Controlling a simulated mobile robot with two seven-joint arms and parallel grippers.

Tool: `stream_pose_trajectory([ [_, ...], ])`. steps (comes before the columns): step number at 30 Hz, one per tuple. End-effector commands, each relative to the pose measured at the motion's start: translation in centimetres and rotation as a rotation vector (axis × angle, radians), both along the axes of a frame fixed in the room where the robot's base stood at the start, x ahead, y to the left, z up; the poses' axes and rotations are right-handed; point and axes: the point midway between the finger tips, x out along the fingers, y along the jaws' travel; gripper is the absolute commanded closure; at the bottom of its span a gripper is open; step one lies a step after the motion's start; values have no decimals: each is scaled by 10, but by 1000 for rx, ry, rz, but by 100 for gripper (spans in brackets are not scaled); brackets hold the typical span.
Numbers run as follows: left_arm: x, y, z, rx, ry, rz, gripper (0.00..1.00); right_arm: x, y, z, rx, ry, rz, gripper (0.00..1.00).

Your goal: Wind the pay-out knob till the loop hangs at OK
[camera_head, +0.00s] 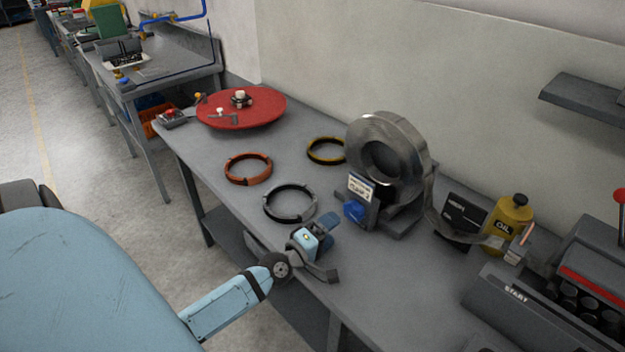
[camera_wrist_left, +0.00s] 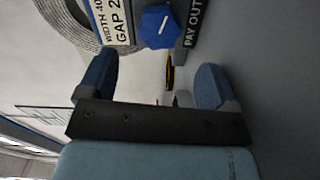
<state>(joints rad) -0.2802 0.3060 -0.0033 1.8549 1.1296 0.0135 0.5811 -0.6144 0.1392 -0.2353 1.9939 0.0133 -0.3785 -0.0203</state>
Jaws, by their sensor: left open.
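The pay-out knob (camera_head: 354,211) is blue and sits low on the front of the coil stand, under a small label plate. It shows large in the left wrist view (camera_wrist_left: 158,27), beside the PAY OUT lettering. A metal strip coil (camera_head: 360,130) stands upright on the stand. Its strip (camera_head: 436,222) sags in a loop to the right, in front of a dark board (camera_head: 463,215); I cannot read an OK mark there. My left gripper (camera_head: 318,250) is open and empty, in front of the knob and apart from it. Its fingers (camera_wrist_left: 155,85) are spread. My right gripper is not in view.
On the bench lie an orange ring (camera_head: 248,179), a grey ring (camera_head: 267,206) and a yellow-black ring (camera_head: 312,154). A red turntable (camera_head: 265,105) is at the far left. An oil can (camera_head: 513,214) and a START machine (camera_head: 530,307) stand right.

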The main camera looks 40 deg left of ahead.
Motion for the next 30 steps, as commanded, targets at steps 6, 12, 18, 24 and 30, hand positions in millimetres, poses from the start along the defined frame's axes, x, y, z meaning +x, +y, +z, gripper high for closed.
stream_pose_trajectory([
  [6, -42, 3, -2, 1, 1, -1, 16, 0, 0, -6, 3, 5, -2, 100],
  [12, -58, 4, 0, 1, 0, -1, 16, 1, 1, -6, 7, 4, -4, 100],
  [18, -60, 5, 0, 0, -1, 0, 16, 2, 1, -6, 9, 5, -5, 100],
  [24, -60, 5, 0, 0, -1, 0, 16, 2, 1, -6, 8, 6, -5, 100],
  [30, -59, 5, 0, 0, 0, 0, 16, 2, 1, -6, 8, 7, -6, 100],
])
